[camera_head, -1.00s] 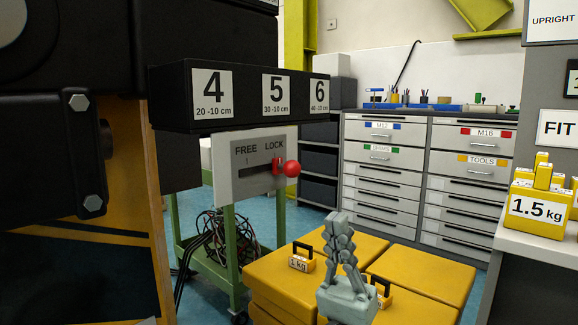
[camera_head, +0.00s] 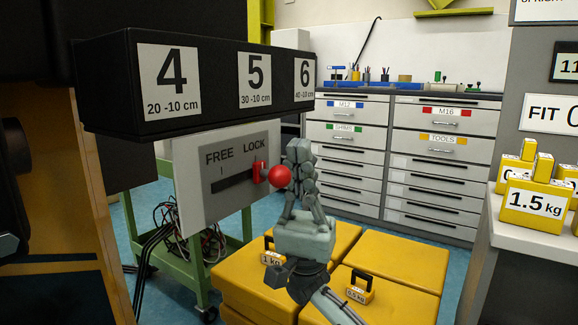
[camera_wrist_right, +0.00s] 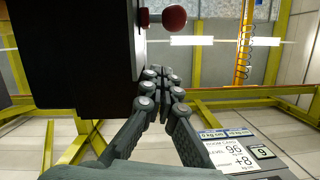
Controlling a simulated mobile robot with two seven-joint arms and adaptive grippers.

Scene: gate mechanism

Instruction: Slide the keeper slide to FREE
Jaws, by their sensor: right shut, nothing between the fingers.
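The keeper slide is a red knob (camera_head: 279,175) on a red slider in a dark horizontal slot. The slot is in a grey plate (camera_head: 217,203) marked FREE at the left and LOCK at the right. The knob stands at the LOCK end. My right gripper (camera_head: 298,148) is upright and shut, empty, just right of the knob in the head view; I cannot tell whether they touch. In the right wrist view the shut fingertips (camera_wrist_right: 160,74) are below the knob (camera_wrist_right: 174,17), with a gap in the picture. My left gripper is not in view.
A black box (camera_head: 190,85) numbered 4, 5 and 6 overhangs the plate. Yellow blocks (camera_head: 395,268) with small weights lie below. A green cart (camera_head: 196,275) with cables stands behind. A bench with yellow weights (camera_head: 536,202) is at the right.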

